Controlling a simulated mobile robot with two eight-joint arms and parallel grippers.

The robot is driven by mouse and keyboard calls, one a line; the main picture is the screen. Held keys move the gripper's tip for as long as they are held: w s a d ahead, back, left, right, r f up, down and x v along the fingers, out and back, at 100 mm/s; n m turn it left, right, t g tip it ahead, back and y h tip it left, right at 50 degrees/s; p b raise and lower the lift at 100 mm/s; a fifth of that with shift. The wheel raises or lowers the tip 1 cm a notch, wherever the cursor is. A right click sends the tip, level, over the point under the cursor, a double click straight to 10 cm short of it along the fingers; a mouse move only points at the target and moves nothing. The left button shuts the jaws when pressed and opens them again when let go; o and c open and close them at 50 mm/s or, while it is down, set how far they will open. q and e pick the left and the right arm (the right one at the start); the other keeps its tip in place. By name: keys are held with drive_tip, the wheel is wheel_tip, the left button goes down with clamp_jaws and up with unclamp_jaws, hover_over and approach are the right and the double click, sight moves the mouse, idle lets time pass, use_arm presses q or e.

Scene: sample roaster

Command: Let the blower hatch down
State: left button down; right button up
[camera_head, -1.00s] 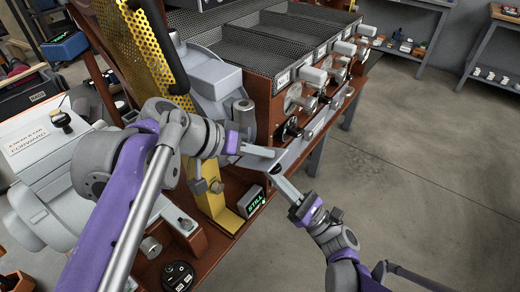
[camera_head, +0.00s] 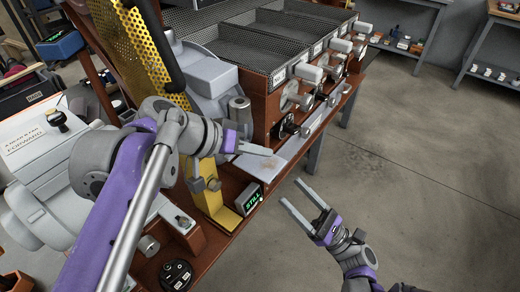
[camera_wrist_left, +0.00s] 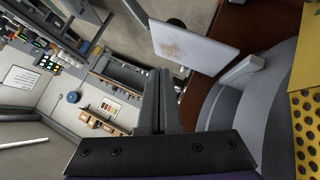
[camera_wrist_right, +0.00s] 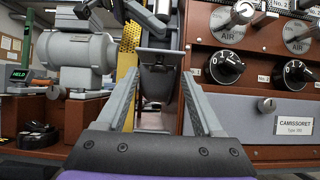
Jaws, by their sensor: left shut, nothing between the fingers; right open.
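A pale grey plate (camera_head: 283,165) with a brown stain projects from the front of the roaster bench. It also shows in the left wrist view (camera_wrist_left: 195,43), and edge-on and roughly level in the right wrist view (camera_wrist_right: 160,53). I cannot tell for certain whether it is the blower hatch. My left gripper (camera_head: 270,152) is shut and empty at the plate's near end; whether it touches is unclear. Its closed fingers show in the left wrist view (camera_wrist_left: 160,78). My right gripper (camera_head: 292,192) is open and empty, below and right of the plate, clear of it.
A yellow perforated guard (camera_head: 128,40) with a black bar stands upright behind my left arm. A small display (camera_head: 249,200) reads STILL. Knobs and handles (camera_head: 305,75) line the roaster front. Another display (camera_wrist_right: 18,75) reads HELD. Open floor (camera_head: 420,170) lies to the right.

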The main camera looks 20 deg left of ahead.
drive_tip(key=s+d+f+n+g+h, duration=0.2)
drive_tip(key=s+f+n+h, duration=0.3)
drive_tip(key=f+n+h, duration=0.15)
drive_tip(key=s+d+f+n+g+h, duration=0.2)
drive_tip(key=s+f+n+g+h, duration=0.1)
drive_tip(key=s+f+n+h, duration=0.3)
use_arm(q)
drive_tip(key=p, duration=0.3)
drive_tip(key=shift+r, duration=0.3)
drive_tip(key=shift+f, duration=0.2)
use_arm(e)
drive_tip(key=s+d+n+h, duration=0.3)
drive_tip(key=d+n+h, duration=0.1)
drive_tip(key=d, duration=0.4)
drive_tip(key=s+d+n+t+h, duration=0.1)
drive_tip(key=s+d+n+h, duration=0.3)
drive_tip(key=d, duration=0.4)
drive_tip(key=shift+d+f+n+h, duration=0.15)
drive_tip(key=shift+n+h, duration=0.6)
drive_tip(key=shift+h, duration=0.5)
use_arm(q)
drive_tip(key=shift+a, duration=0.1)
